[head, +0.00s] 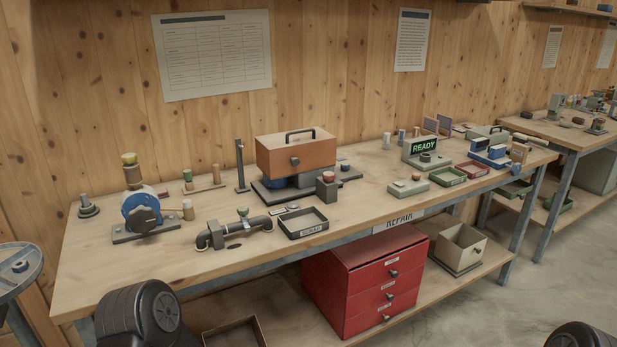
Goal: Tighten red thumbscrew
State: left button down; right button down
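A small red round cap (328,174) sits on top of a dark upright block (327,189) on the bench, just right of the brown box-shaped machine (295,153). It is the only small red knob I can make out, and it looks like the red thumbscrew, but it is too small to tell its thread or how far it is screwed in. Neither of my grippers is in view; only dark rounded parts of my arms show at the bottom edge.
A scrap tray (303,223) and a pipe fitting with a green knob (243,212) lie in front of the machine. A blue motor-like unit (141,208) stands at left. A lit READY box (425,149) stands at right. Red drawers (368,280) are below. The bench's front left is clear.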

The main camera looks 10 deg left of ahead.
aim_at(328, 176)
jog(key=l+u, duration=0.1)
jog(key=u, duration=0.25)
jog(key=i+l+u, duration=0.2)
jog(key=l, duration=0.2)
jog(key=i+l+u, duration=0.15)
jog(key=l, duration=0.2)
jog(key=l+u, duration=0.2)
jog(key=l, duration=0.2)
jog(key=i+l+u, duration=0.2)
jog(key=l, duration=0.25)
jog(key=i+l, duration=0.1)
jog(key=l, duration=0.8)
jog(key=i+l, duration=0.1)
jog(key=l, duration=0.75)
jog(key=i+l+u, duration=0.1)
jog(key=l, duration=0.8)
